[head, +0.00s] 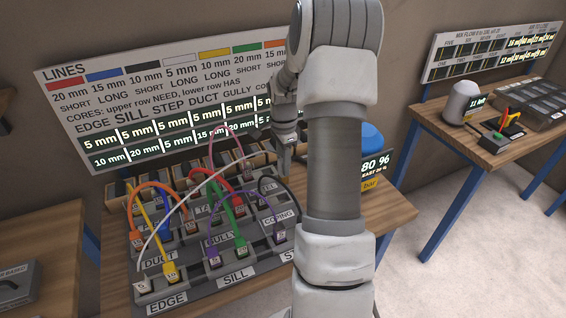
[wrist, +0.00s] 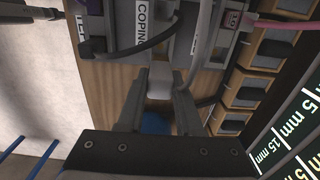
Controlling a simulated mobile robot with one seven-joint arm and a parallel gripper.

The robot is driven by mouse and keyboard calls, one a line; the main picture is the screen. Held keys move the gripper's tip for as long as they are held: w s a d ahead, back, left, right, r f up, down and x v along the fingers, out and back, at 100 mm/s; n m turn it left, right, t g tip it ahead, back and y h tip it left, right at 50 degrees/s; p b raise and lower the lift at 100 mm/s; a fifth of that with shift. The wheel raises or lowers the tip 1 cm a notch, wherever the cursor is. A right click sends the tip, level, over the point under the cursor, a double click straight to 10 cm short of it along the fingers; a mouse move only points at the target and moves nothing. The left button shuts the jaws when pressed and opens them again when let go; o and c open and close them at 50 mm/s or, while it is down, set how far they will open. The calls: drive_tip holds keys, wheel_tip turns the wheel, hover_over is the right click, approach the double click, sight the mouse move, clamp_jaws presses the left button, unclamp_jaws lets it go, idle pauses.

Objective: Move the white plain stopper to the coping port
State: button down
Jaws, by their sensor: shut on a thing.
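My gripper (head: 285,158) is above the back right of the port board in the head view, partly behind my own arm. In the wrist view my gripper (wrist: 159,100) is shut on a pale grey-white piece (wrist: 160,84), which appears to be the white plain stopper. The COPING label (head: 279,216) is on the board's right side, nearer the front than my gripper. It also shows in the wrist view, where the COPING label (wrist: 143,22) is at the top. I cannot tell whether the coping port's opening is free.
Coloured cables arch over the board, including a white cable (head: 185,205), an orange cable (head: 150,187) and a green cable (head: 232,205). A dark cable (wrist: 145,47) crosses near the held piece. A blue-topped container (head: 371,137) stands behind right. Wooden boxes line the back.

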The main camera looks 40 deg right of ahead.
sight(283, 178)
drive_tip(key=shift+f+b, duration=2.15)
drive_tip(key=shift+f, duration=0.75)
drive_tip(key=shift+f+b, duration=1.55)
drive_tip(key=shift+f, duration=0.55)
drive_tip(key=c, duration=0.5)
unclamp_jaws()
wheel_tip(283, 178, up, 18)
drive_tip(key=shift+f+p, duration=0.2)
drive_tip(key=shift+p, duration=0.4)
